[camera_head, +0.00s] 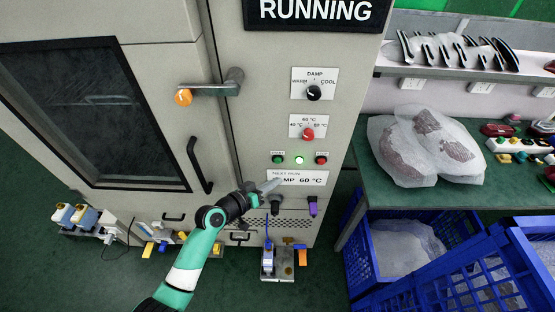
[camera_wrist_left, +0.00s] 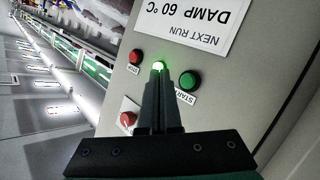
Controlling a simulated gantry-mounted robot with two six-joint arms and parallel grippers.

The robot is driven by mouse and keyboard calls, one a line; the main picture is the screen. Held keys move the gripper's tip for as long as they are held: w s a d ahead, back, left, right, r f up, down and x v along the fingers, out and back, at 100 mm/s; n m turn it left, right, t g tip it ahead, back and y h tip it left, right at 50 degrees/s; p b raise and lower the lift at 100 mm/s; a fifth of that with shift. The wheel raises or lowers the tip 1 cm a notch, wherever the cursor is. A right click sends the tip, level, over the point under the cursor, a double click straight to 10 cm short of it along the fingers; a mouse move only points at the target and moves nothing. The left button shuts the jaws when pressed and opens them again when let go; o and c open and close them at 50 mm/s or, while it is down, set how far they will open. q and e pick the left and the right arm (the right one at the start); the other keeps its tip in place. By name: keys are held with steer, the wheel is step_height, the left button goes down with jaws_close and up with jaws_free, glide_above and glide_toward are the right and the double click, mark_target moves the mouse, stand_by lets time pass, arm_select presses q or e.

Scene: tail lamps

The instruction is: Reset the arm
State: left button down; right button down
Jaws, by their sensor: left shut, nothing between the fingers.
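My left gripper (camera_head: 272,186) is shut and empty, close in front of the control panel of a tall beige cabinet (camera_head: 268,120). In the left wrist view its shut fingers (camera_wrist_left: 159,72) overlap the lit green lamp (camera_wrist_left: 159,65); I cannot tell whether they touch the panel. Beside them are a green START button (camera_wrist_left: 190,79) and a red button (camera_wrist_left: 136,56). In the head view the lit lamp (camera_head: 299,160) sits between the green button (camera_head: 278,160) and red button (camera_head: 321,160). A sign (camera_head: 314,10) reads RUNNING. My right gripper is not in view.
A green table (camera_head: 400,195) at the right holds a bubble-wrapped bundle (camera_head: 425,145) and several small lamps. Blue crates (camera_head: 480,275) stand below it. A door handle (camera_head: 200,165) and an orange-tipped lever (camera_head: 205,90) stick out from the cabinet. Small bottles (camera_head: 75,215) stand at the cabinet's foot.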

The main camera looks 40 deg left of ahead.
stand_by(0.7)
arm_select(q)
steer(key=w+d+r+m+t+h, duration=0.1)
steer(key=w+d+r, duration=0.25)
steer(key=r, duration=0.25)
steer(key=w+d+r+m+t+h, duration=0.1)
steer(key=w+d+r+m, duration=0.1)
steer(key=d+r, duration=0.3)
steer(key=s+d+r+m+t+h, duration=0.1)
steer(key=d+r+m+t, duration=0.15)
steer(key=r, duration=0.85)
steer(key=d+r+m+t+h, duration=0.15)
steer(key=d+r, duration=0.25)
steer(key=r, duration=0.7)
steer(key=s+d+r+t+y, duration=0.1)
steer(key=s+r+t, duration=0.3)
steer(key=s+r, duration=0.6)
steer(key=s+r+t, duration=0.3)
steer(key=s+r, duration=0.5)
steer(key=r, duration=0.5)
step_height(320, 180, up, 24)
steer(key=n+y+p, duration=0.1)
steer(key=p, duration=2.3)
steer(key=shift+w+a+y+p, duration=0.15)
steer(key=shift+a+y+p, duration=0.1)
steer(key=shift+y+p, duration=0.1)
